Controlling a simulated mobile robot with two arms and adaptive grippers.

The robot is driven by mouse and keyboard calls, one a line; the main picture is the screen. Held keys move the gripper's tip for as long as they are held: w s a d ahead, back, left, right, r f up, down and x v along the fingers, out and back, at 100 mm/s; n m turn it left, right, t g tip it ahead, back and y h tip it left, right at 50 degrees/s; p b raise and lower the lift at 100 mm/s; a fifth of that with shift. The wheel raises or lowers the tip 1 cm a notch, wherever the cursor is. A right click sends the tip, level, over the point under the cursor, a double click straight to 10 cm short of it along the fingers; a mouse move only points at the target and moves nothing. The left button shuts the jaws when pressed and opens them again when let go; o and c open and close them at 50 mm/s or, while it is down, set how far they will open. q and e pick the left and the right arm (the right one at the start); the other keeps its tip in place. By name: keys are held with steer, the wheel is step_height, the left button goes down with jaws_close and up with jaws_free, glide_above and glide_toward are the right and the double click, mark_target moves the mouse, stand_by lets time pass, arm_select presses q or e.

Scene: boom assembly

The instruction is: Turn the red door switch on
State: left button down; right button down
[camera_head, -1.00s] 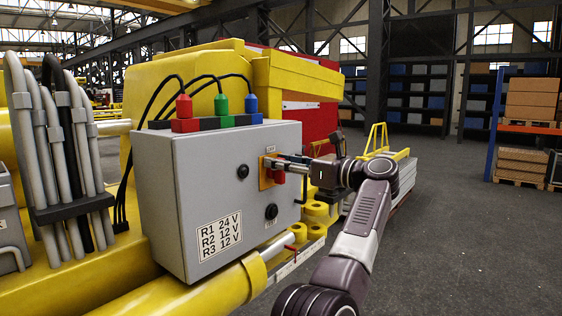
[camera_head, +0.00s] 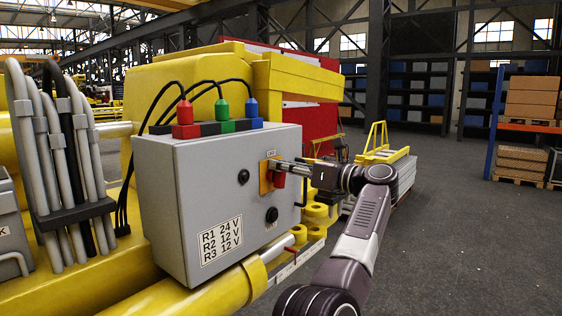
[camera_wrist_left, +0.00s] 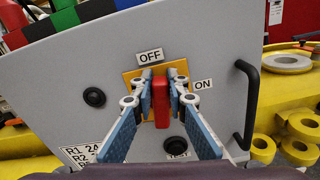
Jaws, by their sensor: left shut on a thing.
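The red door switch (camera_head: 279,180) sits on a yellow plate on the front of the grey control box (camera_head: 215,163). In the left wrist view the red switch handle (camera_wrist_left: 160,103) stands upright between the two fingers, on the yellow plate. An OFF label (camera_wrist_left: 150,57) is above the plate and an ON label (camera_wrist_left: 202,84) is to its right. My left gripper (camera_head: 279,166) reaches the box from the right and is shut on the switch. In the wrist view its fingertips (camera_wrist_left: 160,78) lie on both sides of the handle. My right gripper is in no view.
Two dark round knobs (camera_wrist_left: 94,97) (camera_wrist_left: 174,146) flank the plate. A black handle (camera_wrist_left: 247,105) is on the box's right edge. Red, green and blue plugs with cables (camera_head: 222,106) stand on top. Grey pipes (camera_head: 58,160) are at the left. The floor (camera_head: 450,230) at right is clear.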

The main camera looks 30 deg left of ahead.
arm_select(q)
steer(key=m+p, duration=0.1)
steer(key=w+m+p, duration=0.1)
steer(key=m, duration=0.1)
steer(key=shift+d+m+p, duration=0.1)
steer(key=shift+m+p, duration=0.2)
steer(key=shift+p, duration=0.1)
steer(key=shift+w+f+m+p, duration=0.25)
steer(key=shift+f+m, duration=0.2)
steer(key=shift+m, duration=1.55)
steer(key=shift+w+f+m+p, duration=0.25)
steer(key=shift+f+m, duration=0.25)
steer(key=shift+m, duration=1.5)
steer(key=shift+w+f+m+p, duration=0.25)
steer(key=shift+f+m, duration=0.2)
steer(key=shift+m, duration=1.55)
steer(key=c, duration=1.9)
jaws_free()
steer(key=shift+f, duration=0.1)
